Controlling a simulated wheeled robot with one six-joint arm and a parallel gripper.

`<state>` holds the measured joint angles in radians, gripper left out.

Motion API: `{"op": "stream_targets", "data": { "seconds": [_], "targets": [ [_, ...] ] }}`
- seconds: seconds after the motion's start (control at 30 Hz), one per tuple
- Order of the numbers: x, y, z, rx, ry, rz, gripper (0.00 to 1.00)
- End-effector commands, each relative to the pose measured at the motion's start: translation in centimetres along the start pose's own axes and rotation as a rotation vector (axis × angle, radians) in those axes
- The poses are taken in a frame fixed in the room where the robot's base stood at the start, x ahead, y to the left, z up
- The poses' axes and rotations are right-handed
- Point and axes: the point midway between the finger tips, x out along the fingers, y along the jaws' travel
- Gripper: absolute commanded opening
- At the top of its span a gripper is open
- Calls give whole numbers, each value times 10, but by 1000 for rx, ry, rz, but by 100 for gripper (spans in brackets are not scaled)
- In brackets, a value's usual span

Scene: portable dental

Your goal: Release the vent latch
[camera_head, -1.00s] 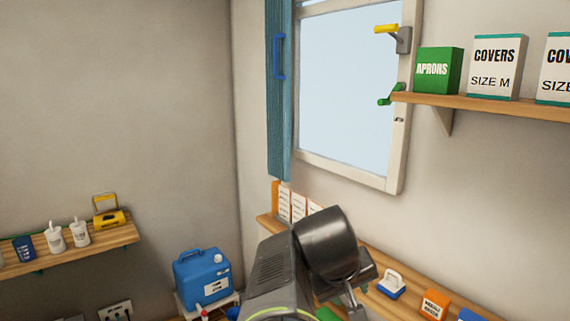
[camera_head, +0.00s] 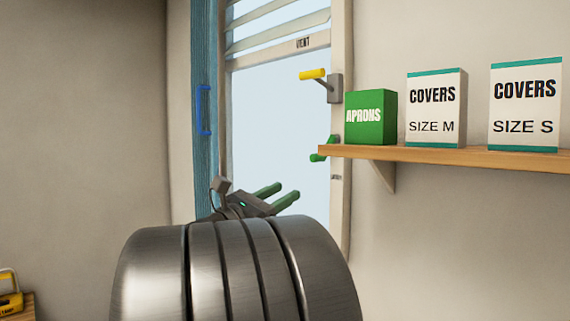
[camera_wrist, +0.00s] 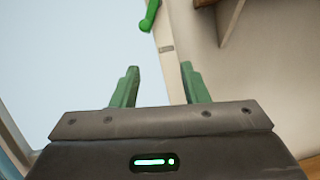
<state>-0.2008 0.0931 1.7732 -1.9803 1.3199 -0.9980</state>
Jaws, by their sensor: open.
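A yellow-gripped handle (camera_head: 314,74) on a grey bracket sits on the window's right frame, below the VENT label (camera_head: 303,43). A green handle (camera_head: 325,150) is lower on the same frame, partly hidden by the shelf end; it also shows at the top of the wrist view (camera_wrist: 150,14). Which handle is the vent latch is not labelled on the handles themselves. My gripper (camera_head: 281,195) is in front of the window, below and left of both handles. Its green fingers are apart and empty, also in the wrist view (camera_wrist: 161,82), touching neither handle.
A wooden shelf (camera_head: 450,155) juts from the wall right of the window, with a green APRONS box (camera_head: 371,117) and two COVERS boxes (camera_head: 436,108) on it. Slats (camera_head: 275,27) cross the window's top. A blue panel with a blue pull (camera_head: 203,110) stands left of the window.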

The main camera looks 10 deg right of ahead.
Motion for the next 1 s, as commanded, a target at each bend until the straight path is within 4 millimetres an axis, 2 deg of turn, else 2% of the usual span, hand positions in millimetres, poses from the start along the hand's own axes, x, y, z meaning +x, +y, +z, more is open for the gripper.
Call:
{"op": "stream_targets", "data": {
  "seconds": [0.1,0.27,0.47,0.8,1.0],
  "targets": [
    [-6,13,11,-56,-69,28,41],
    [-2,17,16,-75,-91,34,41],
    [28,18,20,-75,-89,31,41],
    [95,20,25,-74,-88,32,41],
    [121,21,26,-72,-87,34,41]
  ]
}}
